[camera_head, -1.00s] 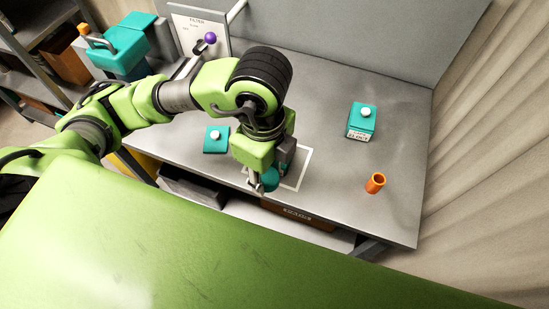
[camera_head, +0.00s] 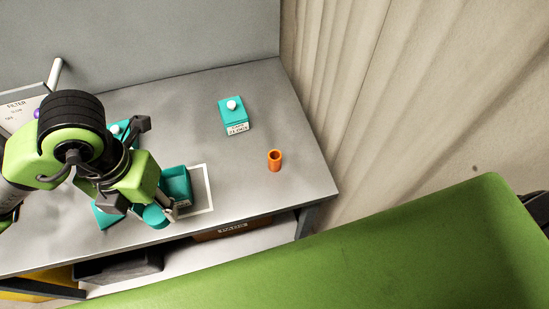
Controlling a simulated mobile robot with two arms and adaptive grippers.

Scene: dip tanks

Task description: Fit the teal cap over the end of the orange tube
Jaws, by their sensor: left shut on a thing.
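The orange tube (camera_head: 274,161) stands upright on the grey bench, its open end facing up, near the right side. My left gripper (camera_head: 163,211) is shut on the teal cap (camera_head: 156,217), a small round piece at its fingertips. The fingers partly hide the cap. The gripper and cap are left of the tube and well apart from it, near the bench's front edge and the white outline (camera_head: 210,188). My right gripper is out of view.
A teal box (camera_head: 177,184) lies beside my gripper, within the white outline. Another teal box with a white knob (camera_head: 234,116) stands behind the tube. More teal shows (camera_head: 105,217) under my arm. A curtain (camera_head: 380,90) hangs at the right.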

